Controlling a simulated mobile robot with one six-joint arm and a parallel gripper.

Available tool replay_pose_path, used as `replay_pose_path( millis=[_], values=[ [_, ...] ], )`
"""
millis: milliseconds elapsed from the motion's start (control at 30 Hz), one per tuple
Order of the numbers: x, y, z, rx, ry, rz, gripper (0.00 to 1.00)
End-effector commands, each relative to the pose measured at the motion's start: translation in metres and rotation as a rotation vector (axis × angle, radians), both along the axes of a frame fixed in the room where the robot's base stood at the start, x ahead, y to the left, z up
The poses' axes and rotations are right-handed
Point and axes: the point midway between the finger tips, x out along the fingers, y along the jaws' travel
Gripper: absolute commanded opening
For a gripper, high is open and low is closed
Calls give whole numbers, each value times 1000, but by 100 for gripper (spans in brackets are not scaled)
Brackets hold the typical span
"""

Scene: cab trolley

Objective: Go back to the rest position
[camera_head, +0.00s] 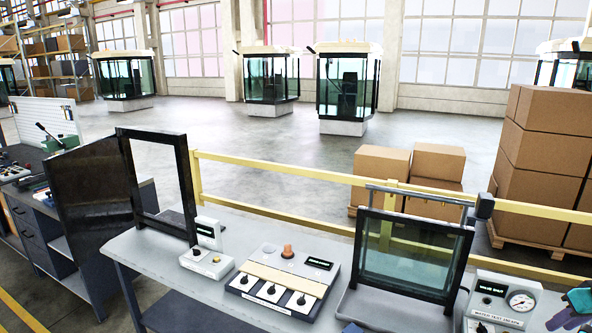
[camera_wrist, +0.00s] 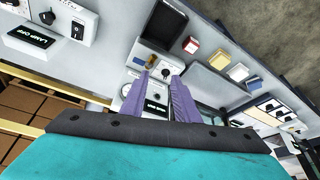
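My gripper (camera_wrist: 158,90) shows in the wrist view as two purple fingers with a clear gap between them. It is open, and nothing is held in the gap. Below the fingers, a white unit with a round gauge and a dark display (camera_wrist: 154,106) is partly covered by them. In the head view only a teal and dark part of my arm (camera_head: 575,308) enters at the lower right edge, beside the white gauge unit (camera_head: 501,305).
The grey bench (camera_head: 140,247) holds a panel with several knobs (camera_head: 285,280), a small lamp unit (camera_head: 207,262) and a framed glass pane (camera_head: 410,255). An open black door frame (camera_head: 187,190) stands at left. A yellow rail (camera_head: 280,212) and stacked cartons (camera_head: 545,150) lie behind.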

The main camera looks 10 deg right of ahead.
Motion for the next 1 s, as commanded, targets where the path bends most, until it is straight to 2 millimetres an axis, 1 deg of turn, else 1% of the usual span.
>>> replay_pose_path(
  millis=[33, 167, 367, 567, 667, 767, 1000],
  values=[
    [5, 4, -3, 3, 2, 4, 28],
    [14, 10, -9, 9, 6, 8, 28],
    [33, 23, -21, 23, 15, 14, 28],
    [57, 44, -38, 41, 30, 24, 28],
    [74, 59, -50, 53, 40, 32, 28],
    [95, 80, -65, 67, 54, 41, 28],
    [141, 137, -103, 97, 94, 63, 28]
  ],
)
